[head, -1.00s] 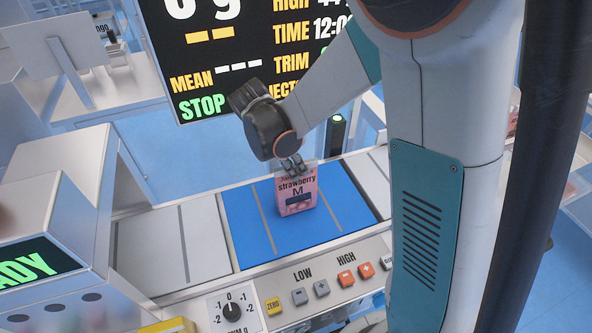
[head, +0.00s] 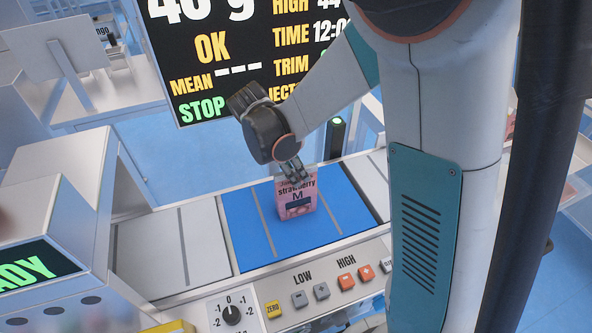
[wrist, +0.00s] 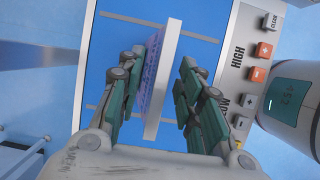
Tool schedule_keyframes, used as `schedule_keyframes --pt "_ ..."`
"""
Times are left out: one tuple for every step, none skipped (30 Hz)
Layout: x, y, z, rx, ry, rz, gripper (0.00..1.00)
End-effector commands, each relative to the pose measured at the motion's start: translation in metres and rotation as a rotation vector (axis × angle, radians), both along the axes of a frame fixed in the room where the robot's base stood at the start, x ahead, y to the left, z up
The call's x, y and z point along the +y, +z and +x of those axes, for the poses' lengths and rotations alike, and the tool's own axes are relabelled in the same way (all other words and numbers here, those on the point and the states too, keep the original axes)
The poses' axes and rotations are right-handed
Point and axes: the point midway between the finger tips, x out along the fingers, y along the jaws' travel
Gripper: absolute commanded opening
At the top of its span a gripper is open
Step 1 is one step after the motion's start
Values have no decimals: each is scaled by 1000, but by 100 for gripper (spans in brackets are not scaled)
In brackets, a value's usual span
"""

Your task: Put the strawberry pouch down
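The pink strawberry pouch (head: 298,203), marked "strawberry" and "M", stands upright on the blue weighing surface (head: 343,205) in the head view. In the wrist view, the pouch (wrist: 163,80) shows edge-on as a pale strip with a purple printed side. My gripper (head: 293,174) is at the top of the pouch. In the wrist view, the fingers of my gripper (wrist: 171,62) are spread on both sides of it, with a gap on the right. The left finger is close to the printed side; I cannot tell whether it touches.
A dark display (head: 250,60) behind reads "OK" and a weight in grams. A button panel (head: 325,290) runs along the front edge. Grey surfaces (head: 170,250) flank the blue one. A white machine (head: 70,190) stands at the left.

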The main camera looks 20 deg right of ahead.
Motion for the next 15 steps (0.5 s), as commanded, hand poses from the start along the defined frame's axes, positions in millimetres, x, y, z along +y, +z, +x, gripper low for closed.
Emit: schedule_keyframes --pt "3 9 0 0 2 0 33" --pt "5 14 0 0 3 0 33" --pt "8 21 0 0 3 0 33" --pt "11 27 0 0 2 0 33" --pt "13 33 0 0 2 0 33" --pt "16 41 0 0 2 0 33" --pt "19 47 0 0 2 0 33" --pt "21 53 0 0 3 0 33" --pt "25 61 0 0 3 0 33" --pt "27 66 0 0 2 0 33" --pt "29 71 0 0 2 0 33" --pt "32 78 0 -1 1 0 33" --pt "34 82 0 0 1 0 33" --pt "35 86 0 1 2 0 33" --pt "38 91 0 1 2 0 33"
